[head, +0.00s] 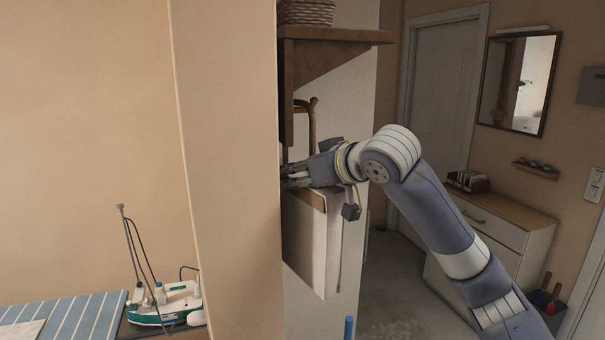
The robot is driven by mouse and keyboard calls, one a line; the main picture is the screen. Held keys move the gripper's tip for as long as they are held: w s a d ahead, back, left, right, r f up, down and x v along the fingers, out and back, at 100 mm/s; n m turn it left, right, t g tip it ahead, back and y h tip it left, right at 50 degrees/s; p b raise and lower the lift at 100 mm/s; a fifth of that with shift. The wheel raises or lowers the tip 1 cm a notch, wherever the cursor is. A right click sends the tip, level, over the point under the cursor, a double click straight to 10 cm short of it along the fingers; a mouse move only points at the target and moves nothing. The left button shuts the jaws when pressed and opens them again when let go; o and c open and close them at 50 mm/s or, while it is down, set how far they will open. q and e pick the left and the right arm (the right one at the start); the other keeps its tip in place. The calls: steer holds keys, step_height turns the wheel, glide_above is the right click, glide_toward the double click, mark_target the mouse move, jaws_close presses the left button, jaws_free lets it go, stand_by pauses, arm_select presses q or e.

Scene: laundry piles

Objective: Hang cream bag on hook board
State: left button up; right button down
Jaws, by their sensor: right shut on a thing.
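The cream bag (318,245) hangs below my right gripper (292,178), close to the pale wall panel. It looks like a boxy bag with a brown strip along its upper edge. My right gripper is shut on the top of the bag; the handle itself is mostly hidden by the fingers. The hook board (287,95) is the dark brown wooden piece on the panel, with a shelf on top. A curved brass-coloured hook (313,104) shows just above my gripper. Whether the bag touches a hook cannot be told. My left gripper is not in view.
A beige wall edge (225,170) stands close on the left. A wicker basket (306,12) sits on the shelf above. A teal-and-white iron (168,302) rests at lower left by a striped board (65,318). A drawer cabinet (505,235) stands behind my right arm.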

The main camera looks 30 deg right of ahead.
stand_by(0.3)
steer(key=c, duration=0.8)
jaws_free()
steer(key=shift+s, duration=0.1)
steer(key=v, duration=1.2)
steer(key=shift+r, duration=0.1)
